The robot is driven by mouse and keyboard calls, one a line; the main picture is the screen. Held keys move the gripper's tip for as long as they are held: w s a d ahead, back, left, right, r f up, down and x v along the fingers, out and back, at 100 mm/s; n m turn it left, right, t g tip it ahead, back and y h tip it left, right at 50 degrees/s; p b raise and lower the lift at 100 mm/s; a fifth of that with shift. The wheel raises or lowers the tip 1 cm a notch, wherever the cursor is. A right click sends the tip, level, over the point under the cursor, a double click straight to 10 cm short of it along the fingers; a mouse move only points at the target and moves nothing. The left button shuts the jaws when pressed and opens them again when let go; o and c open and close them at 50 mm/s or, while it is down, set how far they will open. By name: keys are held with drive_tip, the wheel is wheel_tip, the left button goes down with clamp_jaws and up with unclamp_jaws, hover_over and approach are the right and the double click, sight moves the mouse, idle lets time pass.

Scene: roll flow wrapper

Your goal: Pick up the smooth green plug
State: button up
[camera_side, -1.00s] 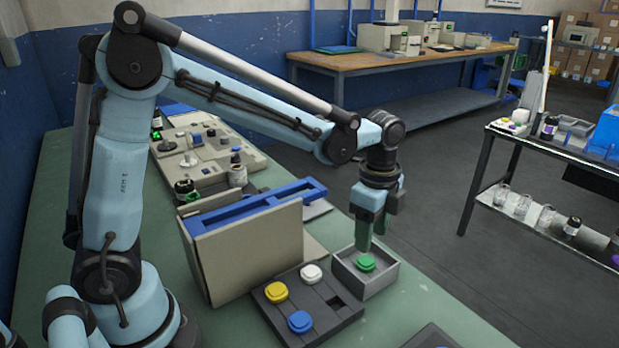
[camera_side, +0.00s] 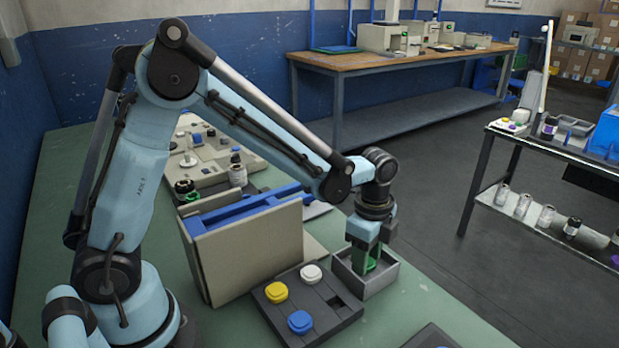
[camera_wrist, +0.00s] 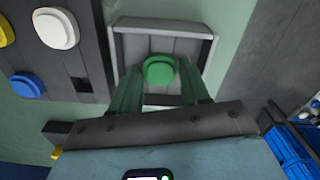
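The green plug (camera_wrist: 160,70) sits in a small grey open box. In the wrist view it shows between the tips of my gripper's two green fingers. My gripper (camera_side: 366,264) points down into the grey box (camera_side: 389,277) in the side view, where its fingers largely hide the plug. In the wrist view my gripper (camera_wrist: 160,86) has its fingers apart, one on each side of the plug. I cannot tell whether they touch it. The box rim also shows in the wrist view (camera_wrist: 165,25).
A dark tray (camera_side: 325,321) beside the box holds a yellow plug (camera_side: 276,292), a white plug (camera_side: 311,274) and a blue plug (camera_side: 300,321), with one empty square slot (camera_side: 337,302). A beige panel with blue bars (camera_side: 250,250) stands close behind the tray.

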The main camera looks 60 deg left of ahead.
drive_tip(key=c, duration=0.6)
drive_tip(key=shift+r, duration=0.15)
